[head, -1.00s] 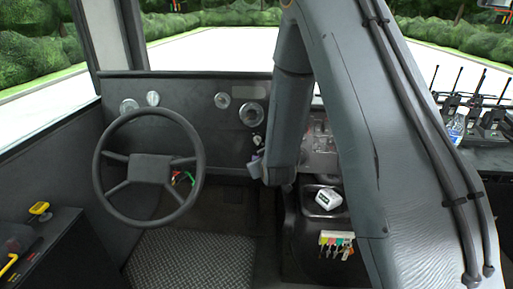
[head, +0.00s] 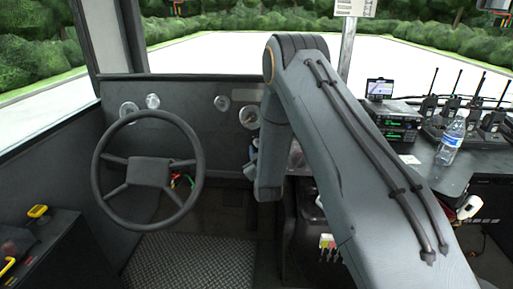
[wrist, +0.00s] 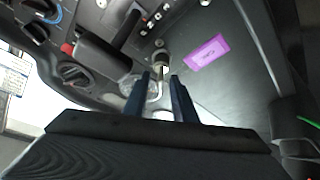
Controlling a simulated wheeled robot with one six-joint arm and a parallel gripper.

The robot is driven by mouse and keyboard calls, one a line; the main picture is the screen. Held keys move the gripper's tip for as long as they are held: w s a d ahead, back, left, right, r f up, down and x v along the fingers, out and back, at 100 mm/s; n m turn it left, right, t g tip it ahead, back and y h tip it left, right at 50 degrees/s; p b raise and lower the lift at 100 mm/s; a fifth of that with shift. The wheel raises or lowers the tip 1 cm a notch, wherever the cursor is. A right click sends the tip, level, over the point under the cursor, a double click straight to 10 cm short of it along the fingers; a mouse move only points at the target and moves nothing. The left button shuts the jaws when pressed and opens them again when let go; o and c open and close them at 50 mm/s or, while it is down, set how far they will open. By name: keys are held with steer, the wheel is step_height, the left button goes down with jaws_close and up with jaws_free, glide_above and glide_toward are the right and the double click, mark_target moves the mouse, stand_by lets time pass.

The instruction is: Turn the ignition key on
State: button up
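In the wrist view, a metallic ignition barrel (wrist: 160,64) sits on the dark dash panel, just beyond my fingertips. A pale metal piece shows between the fingers, but I cannot tell whether it is the key. A purple tag (wrist: 207,52) lies to the right of the barrel; any link to the key is unclear. My gripper (wrist: 161,78) has its two blue fingers apart, one on each side of the line to the barrel, with no clear grip on anything. In the head view, my arm hides most of the ignition area, right of the gauges.
The steering wheel (head: 149,170) stands left of my arm. Hanging tagged keys (head: 328,243) show beneath it. A radio unit (head: 393,127), a water bottle (head: 451,140) and several handheld radios stand on the right counter. A round knob (wrist: 75,73) is near the barrel.

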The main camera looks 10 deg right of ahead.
steer(key=shift+w, duration=0.45)
steer(key=shift+c, duration=0.5)
jaws_close()
stand_by(0.6)
